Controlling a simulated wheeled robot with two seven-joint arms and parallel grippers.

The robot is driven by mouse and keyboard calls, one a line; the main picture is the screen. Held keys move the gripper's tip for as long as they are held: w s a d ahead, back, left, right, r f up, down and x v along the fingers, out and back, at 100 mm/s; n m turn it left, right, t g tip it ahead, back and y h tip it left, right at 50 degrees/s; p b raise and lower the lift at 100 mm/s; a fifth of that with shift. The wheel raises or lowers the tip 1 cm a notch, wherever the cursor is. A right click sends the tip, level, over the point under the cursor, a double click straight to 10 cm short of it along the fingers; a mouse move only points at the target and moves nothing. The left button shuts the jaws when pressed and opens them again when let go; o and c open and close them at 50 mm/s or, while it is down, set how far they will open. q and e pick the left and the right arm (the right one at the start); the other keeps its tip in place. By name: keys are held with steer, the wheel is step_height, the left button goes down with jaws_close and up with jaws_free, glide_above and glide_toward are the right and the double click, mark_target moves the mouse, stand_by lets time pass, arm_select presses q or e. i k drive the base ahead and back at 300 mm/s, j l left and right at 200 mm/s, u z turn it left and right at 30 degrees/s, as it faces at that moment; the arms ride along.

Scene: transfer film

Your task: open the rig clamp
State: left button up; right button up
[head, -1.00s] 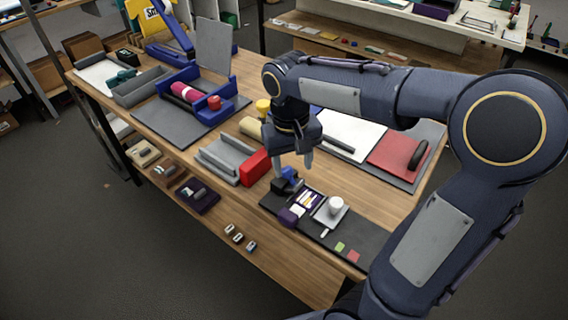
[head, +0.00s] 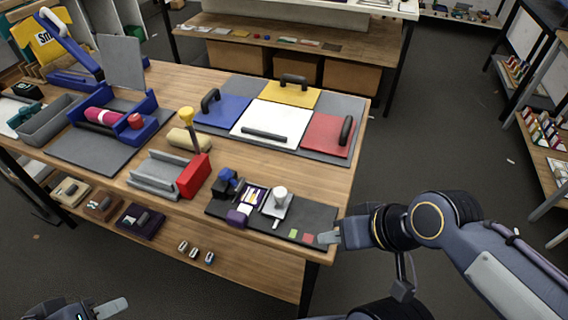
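No part is plainly marked as the rig clamp. One candidate is the flat rig on a grey base (head: 231,86) at the back right of the bench. It has a blue plate (head: 232,111), a yellow plate (head: 275,95) and a red plate (head: 320,130), each with a dark handle, around a white sheet (head: 255,116) bearing a dark bar (head: 264,134). My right gripper (head: 328,238) is at the bench's front right corner, by the dark mat, apart from the rig. My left gripper (head: 112,308) is low at the bottom left, mostly cut off, away from the bench. Neither finger gap is clear.
A grey channel with a red block (head: 194,176) and a yellow-topped post (head: 187,117) stand mid-bench. A blue cradle holds a pink roll (head: 103,116) at left. The dark mat (head: 318,215) carries small items, including a white cup (head: 280,193). Floor right of the bench is clear.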

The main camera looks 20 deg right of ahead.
mark_target(225, 174)
steer(key=i+j+z, duration=0.1)
steer(key=z, duration=0.3)
steer(key=j+z, duration=0.3)
steer(key=z, duration=0.15)
steer(key=i+j+z, duration=0.1)
steer(key=j+z, duration=0.15)
steer(key=z, duration=0.15)
steer(key=j+z, duration=0.25)
steer(key=z, duration=0.15)
steer(key=j+z, duration=0.2)
steer(key=z, duration=0.25)
steer(key=k+j+z, duration=0.1)
steer(key=j, duration=0.3)
steer(key=k+j, duration=0.2)
steer(key=j, duration=0.15)
steer(key=k+j+z, duration=0.15)
steer(key=j, duration=0.25)
steer(key=k+j+z, duration=0.1)
steer(key=j, duration=0.25)
steer(key=k+j+z, duration=0.1)
steer(key=j, duration=0.25)
steer(key=k, duration=0.1)
